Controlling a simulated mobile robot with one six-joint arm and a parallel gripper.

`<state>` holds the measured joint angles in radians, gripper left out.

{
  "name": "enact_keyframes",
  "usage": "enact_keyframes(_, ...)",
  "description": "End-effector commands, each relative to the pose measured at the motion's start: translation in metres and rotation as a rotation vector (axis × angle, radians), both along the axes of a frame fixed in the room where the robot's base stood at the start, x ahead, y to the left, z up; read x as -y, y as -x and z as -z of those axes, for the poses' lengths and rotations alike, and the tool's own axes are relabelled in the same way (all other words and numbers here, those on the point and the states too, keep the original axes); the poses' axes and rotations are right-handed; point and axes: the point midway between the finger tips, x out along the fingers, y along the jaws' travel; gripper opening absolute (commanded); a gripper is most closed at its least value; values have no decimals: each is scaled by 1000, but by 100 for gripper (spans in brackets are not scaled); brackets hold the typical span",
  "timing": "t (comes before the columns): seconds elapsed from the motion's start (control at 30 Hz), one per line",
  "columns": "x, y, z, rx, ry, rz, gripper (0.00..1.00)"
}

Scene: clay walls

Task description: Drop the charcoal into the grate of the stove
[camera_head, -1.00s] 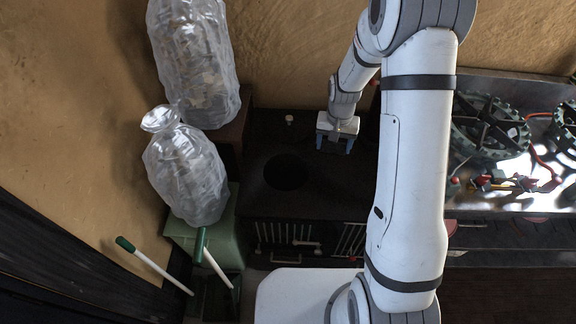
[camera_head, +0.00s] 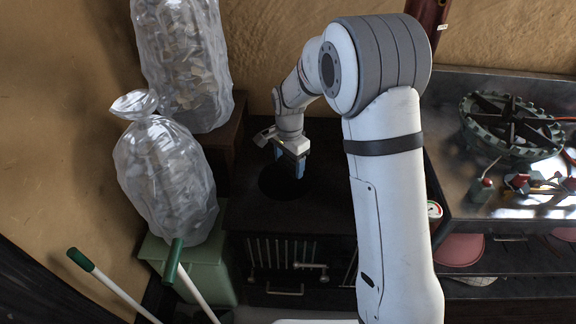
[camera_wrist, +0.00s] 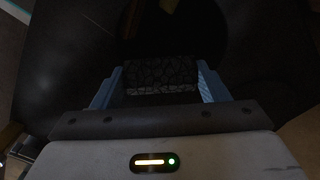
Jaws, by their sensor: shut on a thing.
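The stove (camera_head: 325,205) is a black box with a flat top and a barred front. A round dark opening, the grate (camera_head: 272,186), lies in its top. My gripper (camera_head: 297,172) has blue fingers and hangs over the right edge of that opening. In the wrist view my gripper (camera_wrist: 160,88) is shut on the charcoal (camera_wrist: 160,76), a black, cracked-looking block between the fingers. The dark round opening (camera_wrist: 200,35) shows just beyond the charcoal there. The charcoal is too dark to make out in the head view.
Two clear bags (camera_head: 165,175) of pale pieces stand to the left, the nearer on a green bin (camera_head: 205,268). Green-handled sticks (camera_head: 100,280) lean in front. On the right is a metal counter (camera_head: 455,165) with a burner (camera_head: 510,125) and small coloured items.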

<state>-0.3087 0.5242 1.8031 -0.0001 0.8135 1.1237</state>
Motion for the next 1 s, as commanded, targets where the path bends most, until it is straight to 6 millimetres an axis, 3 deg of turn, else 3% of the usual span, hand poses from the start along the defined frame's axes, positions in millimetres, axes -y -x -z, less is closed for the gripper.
enact_keyframes(0.43, 0, 1, 50, -1, 1, -3, 45)
enact_keyframes(0.8, -1, 1, 56, -1, 1, -4, 45)
enact_keyframes(0.83, -1, 1, 56, -1, 1, -4, 68)
enact_keyframes(1.0, -1, 1, 56, -1, 1, -4, 82)
